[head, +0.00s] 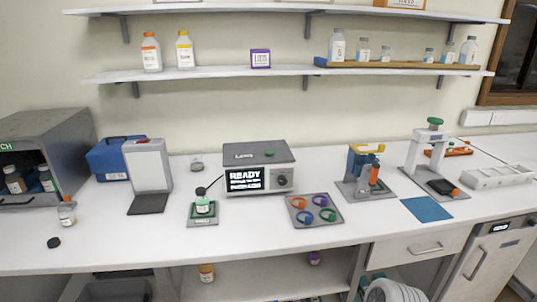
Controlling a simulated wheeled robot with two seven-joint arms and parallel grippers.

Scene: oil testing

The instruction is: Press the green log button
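A grey tester box (258,168) stands at the middle of the counter against the wall. Its black screen (244,179) reads "READY" over smaller lines that I cannot read. A small green button (269,153) sits on its top face, right of dark lettering that is too small to read surely. A round dial (282,181) is on its front, right of the screen. The green button is in plain view and nothing touches it. Neither of my grippers shows in the head view.
A bottle with green contents (202,203) stands on a small pad left of the box, with a dark cable beside it. A grey tray with coloured rings (314,211) lies in front right. A green-topped stand (435,152) is further right. The counter's front strip is mostly clear.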

